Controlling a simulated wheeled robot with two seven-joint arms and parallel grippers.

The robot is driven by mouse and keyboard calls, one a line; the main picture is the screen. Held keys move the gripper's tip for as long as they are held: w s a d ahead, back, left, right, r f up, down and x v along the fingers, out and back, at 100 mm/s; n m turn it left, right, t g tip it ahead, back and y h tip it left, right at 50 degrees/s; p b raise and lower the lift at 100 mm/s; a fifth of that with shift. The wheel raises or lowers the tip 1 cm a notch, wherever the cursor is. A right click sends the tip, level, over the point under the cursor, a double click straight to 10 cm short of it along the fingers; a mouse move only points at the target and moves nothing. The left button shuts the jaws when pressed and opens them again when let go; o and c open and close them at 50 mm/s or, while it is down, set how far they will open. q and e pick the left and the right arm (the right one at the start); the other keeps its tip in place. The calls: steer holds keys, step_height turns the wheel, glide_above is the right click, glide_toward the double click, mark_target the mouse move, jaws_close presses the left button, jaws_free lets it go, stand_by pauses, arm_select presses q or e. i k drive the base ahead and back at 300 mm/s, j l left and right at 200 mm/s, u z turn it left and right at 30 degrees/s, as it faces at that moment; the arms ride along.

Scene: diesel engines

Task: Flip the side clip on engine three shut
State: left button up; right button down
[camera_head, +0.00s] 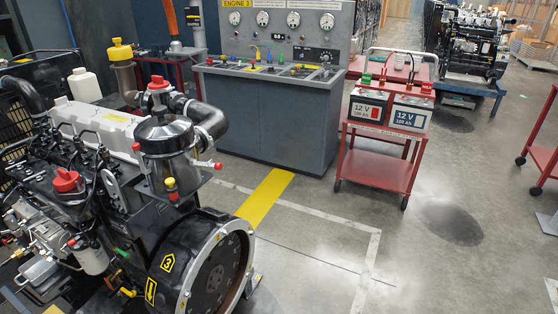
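Engine three (105,165) fills the left of the head view, a dark engine block with a pale grey top cover. A yellow number 3 label (167,262) is on its black flywheel housing. Small coloured parts show on its side: a yellow one (127,292) low down, a green one (122,253) above it, and a red-tipped lever (216,166) by the upright metal canister (165,150). I cannot tell which part is the side clip, or whether it is open or shut. Neither of my grippers is in view.
A control console (265,110) marked ENGINE 3 stands behind the engine. A red cart (376,168) with two 12 V batteries stands right of it. Another engine (470,45) sits on a stand at the back right. The floor (420,265) at front right is clear.

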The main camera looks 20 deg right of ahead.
mark_target(217, 166)
steer(key=z, duration=0.35)
steer(key=k+l, duration=0.1)
steer(key=i+l, duration=0.2)
steer(key=l, duration=0.2)
steer(key=i+l, duration=0.2)
steer(key=l, duration=0.15)
steer(key=u, duration=1.55)
